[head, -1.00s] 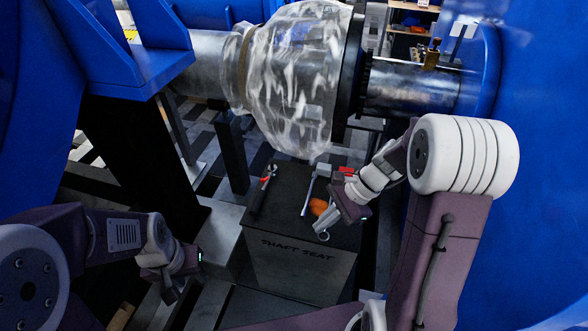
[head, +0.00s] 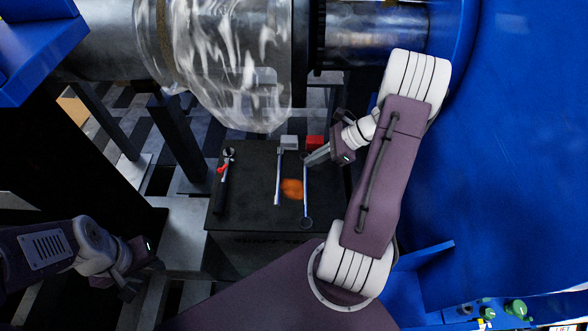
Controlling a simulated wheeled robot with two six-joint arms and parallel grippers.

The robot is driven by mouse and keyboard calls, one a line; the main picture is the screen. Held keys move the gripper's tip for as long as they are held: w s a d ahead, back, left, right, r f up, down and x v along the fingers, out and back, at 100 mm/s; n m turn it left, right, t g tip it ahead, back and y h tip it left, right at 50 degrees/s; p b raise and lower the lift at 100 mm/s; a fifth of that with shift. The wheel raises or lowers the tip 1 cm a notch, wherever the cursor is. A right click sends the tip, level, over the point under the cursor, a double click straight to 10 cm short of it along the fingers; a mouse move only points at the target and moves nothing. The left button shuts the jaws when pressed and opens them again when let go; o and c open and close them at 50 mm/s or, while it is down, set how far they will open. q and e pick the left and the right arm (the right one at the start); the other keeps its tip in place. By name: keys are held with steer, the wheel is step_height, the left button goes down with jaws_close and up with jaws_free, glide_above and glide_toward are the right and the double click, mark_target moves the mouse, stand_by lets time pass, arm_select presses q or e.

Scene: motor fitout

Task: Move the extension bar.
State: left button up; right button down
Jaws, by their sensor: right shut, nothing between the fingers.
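Several tools lie on the dark top of the shaft seat (head: 245,190). A slim silver bar (head: 305,190) with a dark round lower end lies at its right. Left of it is another slim silver bar (head: 278,178), with a grey block (head: 289,142) at its top. I cannot tell for sure which is the extension bar. My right gripper (head: 316,157) is shut and empty, at the upper end of the right-hand bar; whether it touches is unclear. My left gripper (head: 150,268) hangs low at the left, away from the tools; its fingers are too dark to read.
An orange item (head: 291,188) lies between the bars, and a red block (head: 314,142) sits behind. A red-and-black tool (head: 223,178) lies at the left of the seat. The clear-covered shaft housing (head: 225,60) overhangs the back.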

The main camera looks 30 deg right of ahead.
mark_target(281, 177)
steer(key=b+x, duration=0.2)
steer(key=x, duration=0.7)
steer(key=shift+w+a+f, duration=0.1)
steer(key=shift+a+f, duration=0.1)
steer(key=shift+w, duration=0.1)
steer(key=w+a, duration=0.2)
steer(key=a, duration=0.1)
steer(key=w+a+b, duration=0.1)
steer(key=w+a, duration=0.1)
steer(key=a, duration=0.1)
steer(key=w+a, duration=0.2)
steer(key=a, duration=0.2)
steer(key=shift+a, duration=0.1)
